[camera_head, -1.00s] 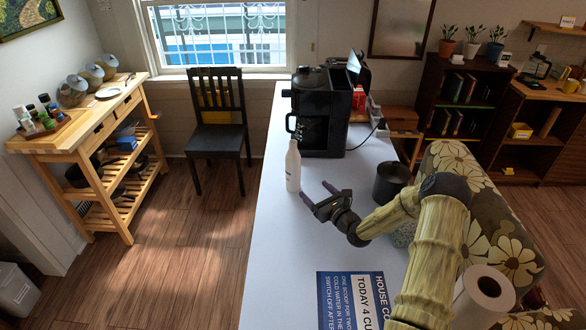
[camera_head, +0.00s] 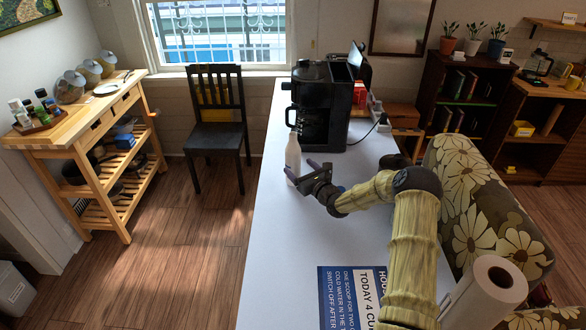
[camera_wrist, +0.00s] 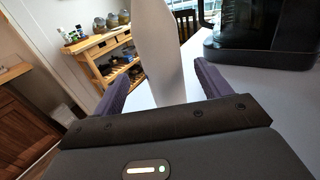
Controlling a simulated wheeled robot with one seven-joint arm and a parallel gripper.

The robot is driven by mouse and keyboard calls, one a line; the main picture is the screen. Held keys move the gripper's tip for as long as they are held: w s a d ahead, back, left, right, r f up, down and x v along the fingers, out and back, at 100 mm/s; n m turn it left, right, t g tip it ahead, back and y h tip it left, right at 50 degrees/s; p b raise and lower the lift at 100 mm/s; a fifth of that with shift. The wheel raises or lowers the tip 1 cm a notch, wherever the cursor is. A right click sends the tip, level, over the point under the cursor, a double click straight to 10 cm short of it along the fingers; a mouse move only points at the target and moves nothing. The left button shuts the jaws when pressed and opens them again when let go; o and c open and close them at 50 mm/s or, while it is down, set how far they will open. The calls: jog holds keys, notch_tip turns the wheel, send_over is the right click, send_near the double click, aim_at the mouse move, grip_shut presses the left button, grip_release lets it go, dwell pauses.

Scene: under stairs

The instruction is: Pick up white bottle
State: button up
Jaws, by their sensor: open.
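The white bottle (camera_head: 293,155) stands upright near the left edge of the white table (camera_head: 268,235), just in front of the black coffee machine. My gripper (camera_head: 298,172) is open at the bottle, with its fingers around the lower part. In the wrist view the bottle (camera_wrist: 160,55) rises between the two purple fingers of my gripper (camera_wrist: 160,88), with a visible gap on the left side. The bottle's top is cut off in that view, and its base is hidden behind my gripper.
The black coffee machine (camera_head: 322,105) stands close behind the bottle. A blue sign (camera_head: 350,297) lies on the near part of the table, and a paper roll (camera_head: 492,285) stands at the right. A black chair (camera_head: 217,120) is beyond the table's left edge.

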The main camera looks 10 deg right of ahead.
aim_at(297, 165)
jog(key=shift+x, duration=1.05)
jog(key=shift+w+a+f+b, duration=0.15)
jog(key=shift+w+b, duration=0.35)
jog(key=shift+b, duration=0.15)
jog(key=b+x, duration=0.1)
jog(key=x, duration=0.2)
jog(key=shift+w+f+b, duration=0.1)
jog(key=shift+f+b, duration=0.05)
jog(key=shift+b, duration=0.25)
jog(key=shift+w+a+r, duration=0.2)
jog(key=shift+w, duration=0.3)
